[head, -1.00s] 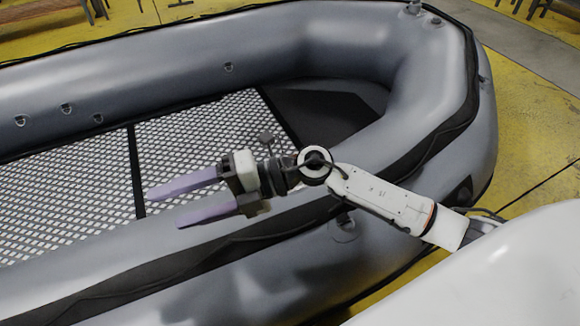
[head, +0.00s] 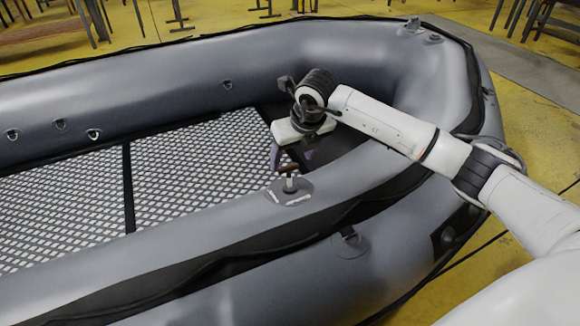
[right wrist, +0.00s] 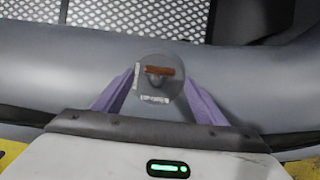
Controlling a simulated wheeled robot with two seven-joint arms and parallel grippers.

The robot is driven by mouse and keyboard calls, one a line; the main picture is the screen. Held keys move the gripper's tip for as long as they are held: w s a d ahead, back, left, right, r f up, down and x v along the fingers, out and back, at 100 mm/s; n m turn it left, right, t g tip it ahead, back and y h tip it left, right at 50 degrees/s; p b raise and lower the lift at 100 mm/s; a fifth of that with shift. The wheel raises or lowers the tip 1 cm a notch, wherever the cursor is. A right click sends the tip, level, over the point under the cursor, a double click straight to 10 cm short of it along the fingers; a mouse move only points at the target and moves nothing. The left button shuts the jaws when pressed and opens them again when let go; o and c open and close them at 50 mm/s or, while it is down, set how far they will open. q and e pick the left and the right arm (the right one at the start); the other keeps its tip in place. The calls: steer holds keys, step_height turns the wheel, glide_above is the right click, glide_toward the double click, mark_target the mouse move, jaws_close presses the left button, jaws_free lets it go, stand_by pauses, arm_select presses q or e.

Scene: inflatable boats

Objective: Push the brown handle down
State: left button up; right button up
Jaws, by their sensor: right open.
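The brown handle (head: 288,168) is a short bar on a post that rises from a round grey base (head: 291,191) on the near tube of the boat. In the right wrist view the handle (right wrist: 158,71) lies roughly level, centred between and just beyond the two purple fingers. My right gripper (head: 291,157) is open and empty, with its fingers pointing down close behind the handle in the head view. The open fingers also show in the right wrist view (right wrist: 160,95). I cannot tell whether a finger touches the handle. My left gripper is not in view.
The grey inflatable boat (head: 180,85) fills most of the head view. Its patterned floor (head: 200,150) is bare. Small rings (head: 94,134) dot the far tube. Wooden benches (head: 40,40) stand on the yellow floor behind.

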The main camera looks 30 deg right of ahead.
mark_target(290, 176)
steer(key=shift+b+x, duration=0.4)
steer(key=shift+x, duration=1.55)
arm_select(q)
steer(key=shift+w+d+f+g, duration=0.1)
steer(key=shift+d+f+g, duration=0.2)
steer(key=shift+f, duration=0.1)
arm_select(e)
steer(key=c, duration=1.5)
steer(key=shift+a+f, duration=0.1)
steer(key=shift+f, duration=0.15)
steer(key=f, duration=0.1)
steer(key=f+b, duration=0.1)
steer(key=shift+s+f, duration=0.3)
steer(key=shift+s, duration=0.05)
steer(key=o, duration=1.5)
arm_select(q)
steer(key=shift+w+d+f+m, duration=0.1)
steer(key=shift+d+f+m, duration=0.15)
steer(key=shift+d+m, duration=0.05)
